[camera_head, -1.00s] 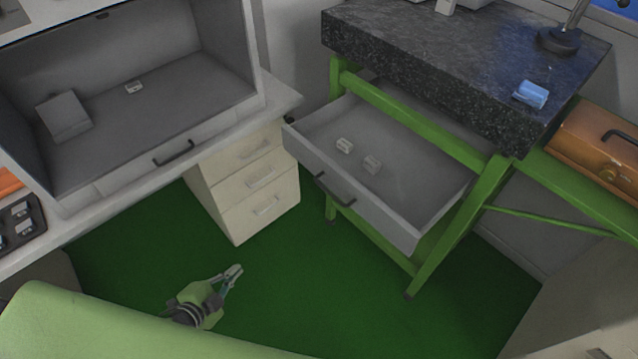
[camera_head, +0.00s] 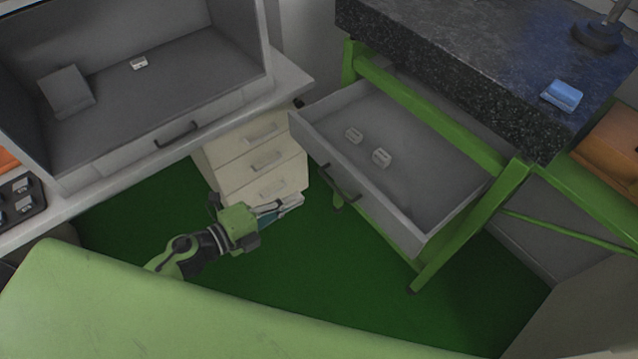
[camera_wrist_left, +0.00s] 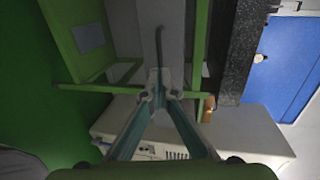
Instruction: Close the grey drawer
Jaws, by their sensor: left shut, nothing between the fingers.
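The grey drawer (camera_head: 378,205) is pulled out under the dark stone top of the green-framed bench, with a black handle (camera_head: 340,183) on its front. My right gripper is not in view.
Beige drawers (camera_head: 256,160) stand behind my left gripper. A grey open-fronted cabinet (camera_head: 150,90) is at the left. A blue object (camera_head: 562,95) lies on the stone top (camera_head: 440,50), and an orange box (camera_head: 612,145) is at the right. Green floor (camera_head: 320,285) is clear.

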